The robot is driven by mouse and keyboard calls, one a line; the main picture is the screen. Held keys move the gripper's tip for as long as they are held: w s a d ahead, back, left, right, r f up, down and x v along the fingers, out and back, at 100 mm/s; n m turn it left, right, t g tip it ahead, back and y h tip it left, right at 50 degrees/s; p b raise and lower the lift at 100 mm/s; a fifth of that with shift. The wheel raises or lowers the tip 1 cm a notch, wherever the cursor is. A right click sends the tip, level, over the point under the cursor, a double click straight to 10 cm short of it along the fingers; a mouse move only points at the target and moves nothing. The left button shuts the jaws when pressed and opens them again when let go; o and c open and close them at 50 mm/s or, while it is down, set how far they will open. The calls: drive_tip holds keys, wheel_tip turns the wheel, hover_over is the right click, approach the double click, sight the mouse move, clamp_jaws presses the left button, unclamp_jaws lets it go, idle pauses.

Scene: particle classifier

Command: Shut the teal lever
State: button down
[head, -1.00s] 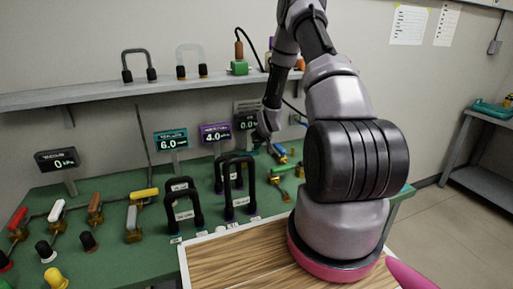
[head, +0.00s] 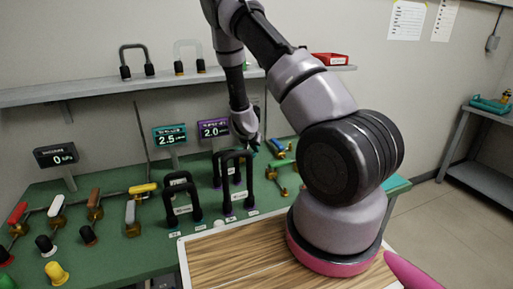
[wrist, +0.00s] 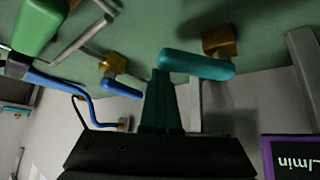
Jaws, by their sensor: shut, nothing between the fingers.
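The teal lever (wrist: 197,65) shows in the wrist view as a rounded teal handle on a brass valve body (wrist: 220,42). My gripper (wrist: 160,76) is shut and empty. Its fingertips are at the left end of the teal handle; they look very close or touching, but I cannot tell which. In the head view my gripper (head: 256,145) is low over the back of the green bench, behind the black hoops. The teal lever is mostly hidden there.
Black hoops (head: 238,184) stand in front of my gripper. A blue lever (wrist: 118,88) and a green handle (wrist: 38,27) lie left in the wrist view. A purple display (head: 214,129) reads 2.0 and a teal display (head: 169,136) reads 2.5. A shelf (head: 100,91) runs above.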

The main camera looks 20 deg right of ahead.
drive_tip(key=shift+s+a, duration=0.8)
drive_tip(key=shift+a, duration=0.2)
drive_tip(key=shift+s+a, duration=0.2)
drive_tip(key=shift+a, duration=0.3)
drive_tip(key=shift+s+a, duration=0.15)
drive_tip(key=shift+a, duration=0.4)
